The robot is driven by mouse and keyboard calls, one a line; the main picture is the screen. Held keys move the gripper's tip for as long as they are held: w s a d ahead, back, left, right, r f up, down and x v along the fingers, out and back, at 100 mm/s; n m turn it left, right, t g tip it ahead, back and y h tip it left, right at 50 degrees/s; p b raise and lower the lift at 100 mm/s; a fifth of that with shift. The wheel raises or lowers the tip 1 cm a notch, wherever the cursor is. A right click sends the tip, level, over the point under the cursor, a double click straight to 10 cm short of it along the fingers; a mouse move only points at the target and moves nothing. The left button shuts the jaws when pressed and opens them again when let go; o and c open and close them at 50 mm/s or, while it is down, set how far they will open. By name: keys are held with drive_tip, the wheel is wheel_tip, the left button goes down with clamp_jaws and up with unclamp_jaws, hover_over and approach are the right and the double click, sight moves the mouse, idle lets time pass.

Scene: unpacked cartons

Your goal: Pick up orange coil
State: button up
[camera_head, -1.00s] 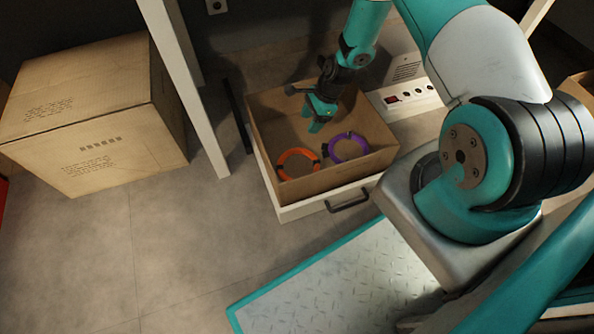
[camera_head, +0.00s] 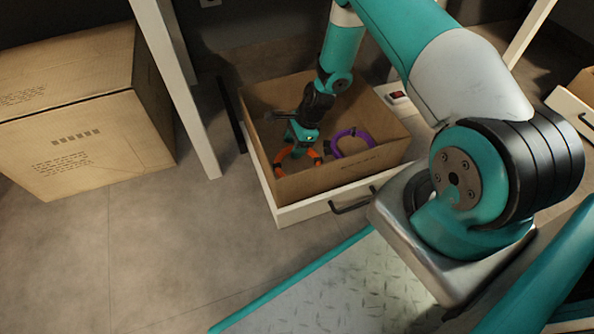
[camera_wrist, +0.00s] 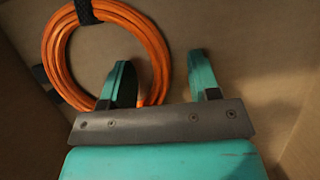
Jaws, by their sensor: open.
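The orange coil (camera_head: 280,158) lies in an open cardboard box (camera_head: 330,183) in the head view. My gripper (camera_head: 298,146) is inside the box, over the coil's upper right part and partly hiding it. In the wrist view the orange coil (camera_wrist: 160,52), bound with a black strap, lies flat at the upper left. My gripper (camera_wrist: 162,72) is open there, its two teal fingers apart. The left finger overlaps the coil's ring, and the coil's right edge shows between the fingers. I cannot tell whether a finger touches it.
A purple coil (camera_head: 361,133) lies right of the orange one in the same box. The box sits in a white drawer (camera_head: 300,211) with a dark handle. A white post (camera_head: 190,110) stands to the left, with a large closed carton (camera_head: 75,125) beyond it.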

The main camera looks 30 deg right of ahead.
clamp_jaws()
drive_tip(key=shift+r+p, duration=0.2)
drive_tip(key=shift+p, duration=0.15)
drive_tip(key=shift+w+d+r+p, duration=0.15)
drive_tip(key=shift+r+p, duration=0.3)
drive_tip(key=shift+p, duration=0.35)
wheel_tip(320, 180, up, 11)
drive_tip(key=p, duration=0.7)
drive_tip(key=w+d+p, duration=0.1)
drive_tip(key=w+d, duration=0.3)
drive_tip(key=d, duration=0.4)
drive_tip(key=w+d+p, duration=0.2)
drive_tip(key=w+d, duration=0.3)
drive_tip(key=d, duration=0.4)
drive_tip(key=shift+d+f, duration=0.15)
drive_tip(key=shift+f, duration=0.2)
